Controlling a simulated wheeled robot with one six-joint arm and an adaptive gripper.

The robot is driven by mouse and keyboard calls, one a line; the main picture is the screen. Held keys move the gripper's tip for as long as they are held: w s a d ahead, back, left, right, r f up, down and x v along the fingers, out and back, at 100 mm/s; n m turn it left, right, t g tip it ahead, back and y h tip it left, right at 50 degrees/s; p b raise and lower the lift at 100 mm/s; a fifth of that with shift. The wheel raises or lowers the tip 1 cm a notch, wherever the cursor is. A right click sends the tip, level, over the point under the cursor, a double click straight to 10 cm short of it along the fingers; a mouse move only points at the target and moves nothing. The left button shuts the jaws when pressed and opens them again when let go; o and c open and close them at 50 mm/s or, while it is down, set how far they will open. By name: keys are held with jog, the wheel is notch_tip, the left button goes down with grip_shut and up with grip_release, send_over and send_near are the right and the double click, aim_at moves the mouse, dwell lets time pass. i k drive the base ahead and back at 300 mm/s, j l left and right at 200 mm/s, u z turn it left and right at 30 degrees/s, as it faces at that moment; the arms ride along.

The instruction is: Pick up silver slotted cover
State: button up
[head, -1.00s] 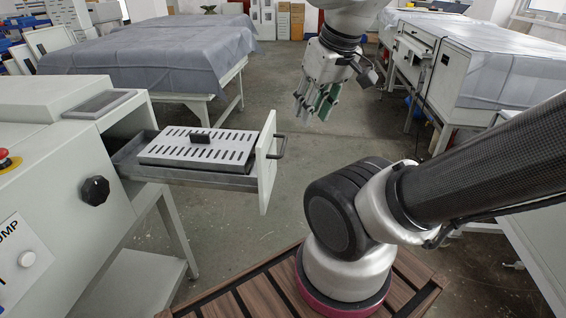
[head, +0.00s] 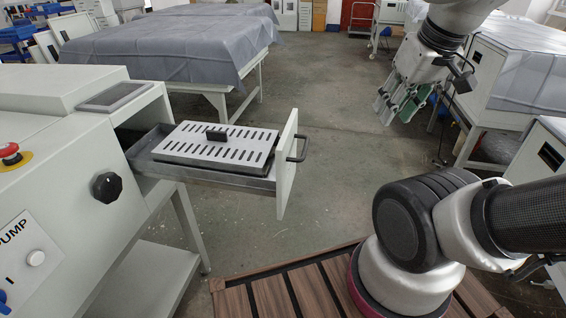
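The silver slotted cover (head: 185,145) lies flat in the pulled-out drawer (head: 262,184) of the white machine at the left. It has two rows of slots and a black block handle (head: 216,135) on top. My gripper (head: 393,108) hangs in the air at the upper right, well apart from the drawer and beyond its front panel. Its fingers point down and look spread, with nothing visible between them.
The drawer's white front panel (head: 287,165) with a dark handle (head: 298,147) stands up between cover and gripper. The machine (head: 60,150) carries a black knob (head: 106,187) and a red button (head: 9,150). Cloth-covered tables stand behind. The floor between is clear.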

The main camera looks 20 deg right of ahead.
aim_at(231, 150)
jog(key=j+z, duration=0.45)
jog(key=j, duration=0.35)
jog(key=j+z, duration=0.5)
jog(key=j, duration=0.35)
